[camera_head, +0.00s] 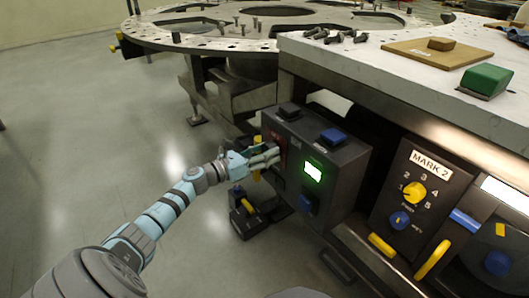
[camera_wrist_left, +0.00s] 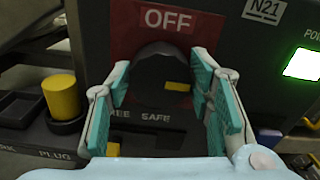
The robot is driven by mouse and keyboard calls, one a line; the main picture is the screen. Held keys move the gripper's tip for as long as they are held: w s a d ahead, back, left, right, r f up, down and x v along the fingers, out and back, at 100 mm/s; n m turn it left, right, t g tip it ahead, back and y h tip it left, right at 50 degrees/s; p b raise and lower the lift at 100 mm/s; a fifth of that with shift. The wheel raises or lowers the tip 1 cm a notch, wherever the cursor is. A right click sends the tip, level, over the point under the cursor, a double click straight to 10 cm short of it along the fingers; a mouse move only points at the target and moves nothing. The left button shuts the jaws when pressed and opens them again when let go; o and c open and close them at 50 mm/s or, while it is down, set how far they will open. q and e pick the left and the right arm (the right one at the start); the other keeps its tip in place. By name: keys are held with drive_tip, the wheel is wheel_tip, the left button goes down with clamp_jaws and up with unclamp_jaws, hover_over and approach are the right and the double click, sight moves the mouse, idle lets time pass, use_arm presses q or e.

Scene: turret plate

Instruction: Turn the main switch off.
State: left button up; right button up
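The main switch is a dark round knob (camera_wrist_left: 160,78) with a yellow mark on its right side. It sits on a red plate lettered OFF (camera_wrist_left: 165,18), on the dark control box (camera_head: 346,165). In the head view the red plate shows in part behind my left gripper (camera_head: 264,157), and the knob is hard to make out. In the left wrist view my left gripper (camera_wrist_left: 163,100) is open, with one teal finger on each side of the knob. A gap shows beside each finger; I cannot tell how deep they reach. My right gripper is not in view.
The box has a lit green screen (camera_head: 313,172) and blue buttons. A MARK 2 panel (camera_head: 412,195) with a yellow dial stands right. A yellow plug (camera_wrist_left: 62,97) stands lower left of the knob. A worktop (camera_head: 350,60) overhangs behind. Open floor lies left.

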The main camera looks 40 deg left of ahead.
use_arm(q)
drive_tip(key=c, duration=0.3)
